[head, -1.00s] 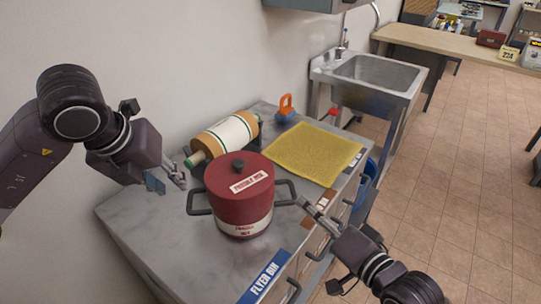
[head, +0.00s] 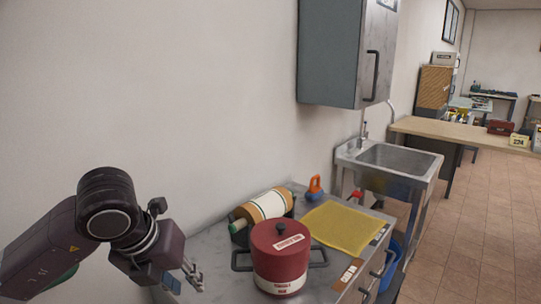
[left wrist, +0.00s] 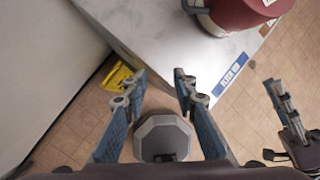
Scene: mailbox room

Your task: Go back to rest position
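My left gripper (head: 182,279) is left of the red lidded pot (head: 281,262) in the head view, apart from its dark side handle. In the left wrist view the left gripper (left wrist: 157,88) has its two blue-grey fingers spread with nothing between them. The pot stands upright on the marbled counter (head: 215,255); part of it shows at the top of the left wrist view (left wrist: 232,15). My right gripper (left wrist: 288,110) shows at the right edge of the left wrist view, apart from the pot. Its finger opening is unclear. It is outside the head view.
A striped roll (head: 262,207), an orange-handled item (head: 314,188) and a yellow mat (head: 349,230) are on the counter behind the pot. A wall cabinet (head: 335,55) hangs above. A sink (head: 395,160) is beyond. Tiled floor (head: 480,230) at right is open.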

